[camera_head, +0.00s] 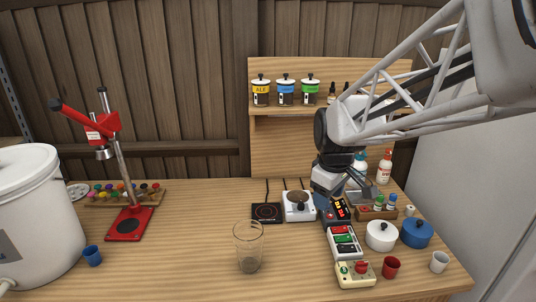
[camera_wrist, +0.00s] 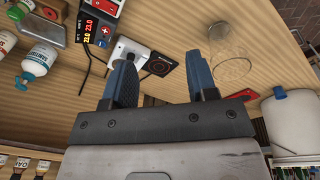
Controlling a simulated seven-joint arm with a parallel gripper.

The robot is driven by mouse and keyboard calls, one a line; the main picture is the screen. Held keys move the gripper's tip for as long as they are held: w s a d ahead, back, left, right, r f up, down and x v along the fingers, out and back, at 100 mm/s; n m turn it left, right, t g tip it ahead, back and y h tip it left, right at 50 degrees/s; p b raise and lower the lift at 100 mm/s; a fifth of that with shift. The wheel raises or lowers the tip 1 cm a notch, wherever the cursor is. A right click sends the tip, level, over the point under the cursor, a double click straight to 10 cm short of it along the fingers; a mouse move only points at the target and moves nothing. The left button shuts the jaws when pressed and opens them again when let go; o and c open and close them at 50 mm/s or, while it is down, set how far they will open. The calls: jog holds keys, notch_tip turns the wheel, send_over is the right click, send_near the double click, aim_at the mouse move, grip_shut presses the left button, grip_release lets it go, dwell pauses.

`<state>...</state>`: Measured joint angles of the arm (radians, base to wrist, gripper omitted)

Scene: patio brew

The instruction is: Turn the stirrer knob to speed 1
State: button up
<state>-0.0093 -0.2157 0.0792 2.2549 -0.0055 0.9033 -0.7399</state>
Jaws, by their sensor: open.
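A small white box (camera_head: 299,213), which looks like the stirrer, stands mid-table with a dark round piece on its top. Its knob is too small to make out. In the wrist view a white box (camera_wrist: 127,48) shows partly behind my left-hand finger; its knob is not clear there. My gripper (camera_head: 338,192) is above the table, just right of the white box and over the display controller. The wrist view shows my gripper (camera_wrist: 161,70) with two blue-grey fingers wide apart and nothing between them. The fingers do not visibly touch the box.
The controller with lit digits (camera_head: 340,209) stands right of the stirrer. A black plate (camera_head: 266,212) is left of it. A clear glass (camera_head: 248,248) stands in front. A switch box (camera_head: 344,242), a red-button box (camera_head: 355,274) and pots (camera_head: 380,236) crowd the right side.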

jog(key=w+f+n, duration=0.5)
jog(key=w, duration=0.8)
jog(key=n+g, duration=0.1)
jog(key=n, duration=0.3)
send_over(301, 202)
notch_tip(301, 202, down, 7)
jog(key=shift+f, duration=0.15)
jog(key=shift+f, duration=0.1)
jog(key=shift+f, duration=3.85)
jog(key=c, duration=0.9)
